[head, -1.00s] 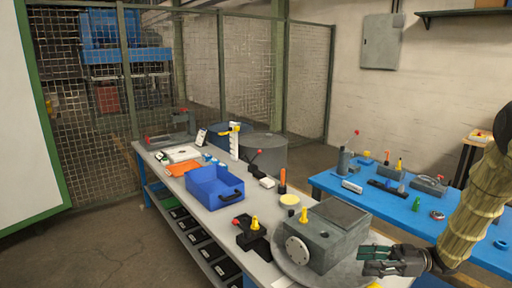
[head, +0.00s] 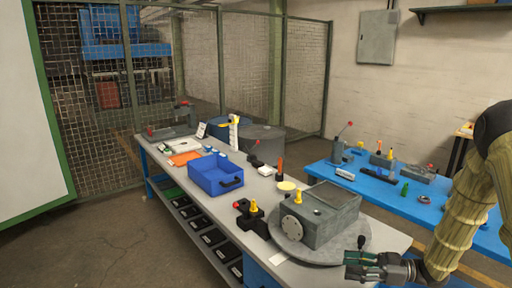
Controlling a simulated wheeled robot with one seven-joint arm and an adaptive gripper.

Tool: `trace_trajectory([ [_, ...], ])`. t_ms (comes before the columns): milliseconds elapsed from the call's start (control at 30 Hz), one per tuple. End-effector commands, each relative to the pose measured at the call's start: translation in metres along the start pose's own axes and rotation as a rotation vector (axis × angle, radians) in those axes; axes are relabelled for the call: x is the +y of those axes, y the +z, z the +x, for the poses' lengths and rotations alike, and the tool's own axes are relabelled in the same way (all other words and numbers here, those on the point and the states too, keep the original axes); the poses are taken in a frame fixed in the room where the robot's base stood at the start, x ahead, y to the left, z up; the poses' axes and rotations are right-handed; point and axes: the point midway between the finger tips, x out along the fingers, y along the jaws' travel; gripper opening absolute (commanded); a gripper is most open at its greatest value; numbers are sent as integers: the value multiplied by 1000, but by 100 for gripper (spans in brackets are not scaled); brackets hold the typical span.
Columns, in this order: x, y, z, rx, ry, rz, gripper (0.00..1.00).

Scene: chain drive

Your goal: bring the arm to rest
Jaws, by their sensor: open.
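My gripper (head: 356,257) is at the lower right in the head view, just off the near right part of the grey workbench (head: 389,238). Its fingers point left, with a gap between them, and nothing shows in them. My arm comes down to it from the right edge. A grey box-shaped housing (head: 322,222) stands on a round plate (head: 350,249) to the upper left of the gripper, apart from it. A light round flange is on the housing's left face and a yellow knob on top.
A black fixture with a red knob (head: 249,215) is left of the housing. A blue table (head: 400,200) with several small parts is behind on the right. A mesh fence (head: 170,75) closes the back. The floor at the left is clear.

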Motion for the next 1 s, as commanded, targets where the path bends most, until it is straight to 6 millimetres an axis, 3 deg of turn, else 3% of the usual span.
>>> trace_trajectory([
  [267,4,57,33,-56,191,82,41],
  [433,-3,121,55,-152,378,190,41],
  [567,-19,176,63,-255,518,291,41],
  [767,-68,260,60,-453,706,469,41],
  [867,-104,298,53,-569,788,564,41],
  [1000,-166,345,38,-747,885,703,41],
])
